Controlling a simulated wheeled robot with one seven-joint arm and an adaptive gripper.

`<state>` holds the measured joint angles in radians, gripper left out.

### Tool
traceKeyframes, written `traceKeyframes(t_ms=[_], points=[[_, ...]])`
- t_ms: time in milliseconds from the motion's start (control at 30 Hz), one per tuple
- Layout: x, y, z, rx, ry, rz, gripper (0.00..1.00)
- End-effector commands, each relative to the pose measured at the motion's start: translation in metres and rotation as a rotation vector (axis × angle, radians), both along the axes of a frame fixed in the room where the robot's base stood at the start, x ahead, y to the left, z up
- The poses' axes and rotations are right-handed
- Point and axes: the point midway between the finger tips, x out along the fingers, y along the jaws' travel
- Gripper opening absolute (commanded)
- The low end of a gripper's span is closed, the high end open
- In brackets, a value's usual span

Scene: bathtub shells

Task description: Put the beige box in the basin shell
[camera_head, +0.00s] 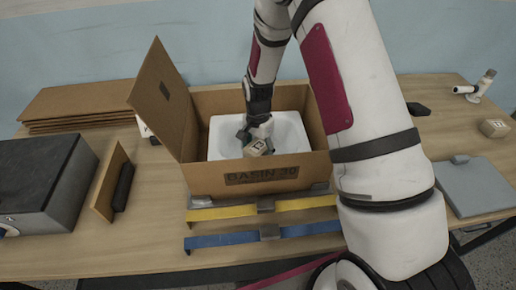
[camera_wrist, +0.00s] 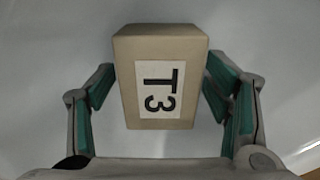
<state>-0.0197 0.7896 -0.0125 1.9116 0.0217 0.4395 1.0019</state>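The beige box (camera_wrist: 125,80) is small and carries a white "T3" label. My gripper (camera_wrist: 161,85) has its green-padded fingers on either side of the box, with the tips against its sides. In the head view, the box (camera_head: 256,148) is at my gripper (camera_head: 257,137), inside the outline of the white basin shell (camera_head: 291,133). I cannot tell whether the box touches the basin's floor.
The carton's raised flap (camera_head: 160,88) stands on its left. A yellow strap (camera_head: 222,212) and a blue strap (camera_head: 222,240) lie in front. A dark grey case (camera_head: 45,180) stands at left, flat cardboard (camera_head: 80,103) behind it. Another small box (camera_head: 494,128) and a grey panel (camera_head: 475,187) are at right.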

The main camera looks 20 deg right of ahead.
Motion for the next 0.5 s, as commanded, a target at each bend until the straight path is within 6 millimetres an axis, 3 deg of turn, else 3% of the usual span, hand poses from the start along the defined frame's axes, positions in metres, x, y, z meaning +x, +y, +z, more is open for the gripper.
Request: traceKeyframes(t_ms=[267,500], points=[[0.000,0.000,0.007,0.001,-0.001,0.000,0.71],[0.002,0.000,0.046,0.000,-0.005,0.000,0.71]])
